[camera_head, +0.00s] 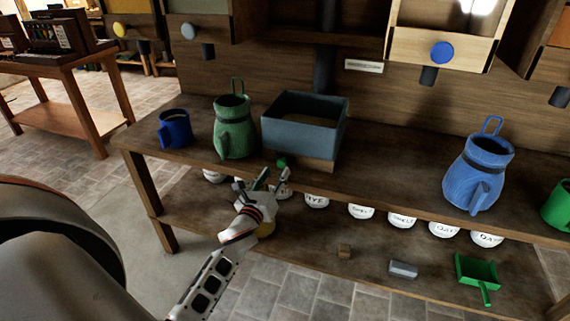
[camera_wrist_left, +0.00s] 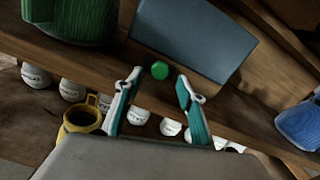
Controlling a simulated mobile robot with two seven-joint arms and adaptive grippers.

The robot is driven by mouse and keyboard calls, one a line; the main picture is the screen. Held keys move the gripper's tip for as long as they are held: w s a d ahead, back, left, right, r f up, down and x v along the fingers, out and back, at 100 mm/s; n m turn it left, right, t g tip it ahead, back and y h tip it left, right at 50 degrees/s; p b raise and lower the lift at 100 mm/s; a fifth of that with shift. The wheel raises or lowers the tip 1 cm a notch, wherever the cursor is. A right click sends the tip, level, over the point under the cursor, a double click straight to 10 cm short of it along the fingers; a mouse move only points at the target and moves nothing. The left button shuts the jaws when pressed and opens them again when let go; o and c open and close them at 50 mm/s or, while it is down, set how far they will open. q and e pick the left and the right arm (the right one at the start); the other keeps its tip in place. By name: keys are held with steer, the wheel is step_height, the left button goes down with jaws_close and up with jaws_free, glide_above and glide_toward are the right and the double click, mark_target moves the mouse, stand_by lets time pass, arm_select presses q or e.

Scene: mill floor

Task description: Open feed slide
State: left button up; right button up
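A blue-grey open-topped box (camera_head: 301,132) with a wooden lower part stands on the upper shelf of the bench. A small green knob (camera_head: 281,161) sits low at its front. I take this to be the feed slide's knob. In the left wrist view the knob (camera_wrist_left: 160,70) lies between and just beyond the fingertips, below the box wall (camera_wrist_left: 195,40). My left gripper (camera_head: 267,184) is open, its green-padded fingers (camera_wrist_left: 158,85) spread and empty, just in front of the shelf edge. I cannot tell whether they touch the knob. My right gripper is not in view.
A green jug (camera_head: 234,130) and a blue mug (camera_head: 175,129) stand left of the box; a blue jug (camera_head: 478,178) stands right. Labelled white pots (camera_head: 361,211) and a green scoop (camera_head: 477,270) are on the lower shelf. A yellow mug (camera_wrist_left: 80,119) is below my left gripper.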

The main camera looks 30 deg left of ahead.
mark_target(280, 165)
arm_select(q)
steer(key=x, duration=0.4)
steer(key=shift+x, duration=0.85)
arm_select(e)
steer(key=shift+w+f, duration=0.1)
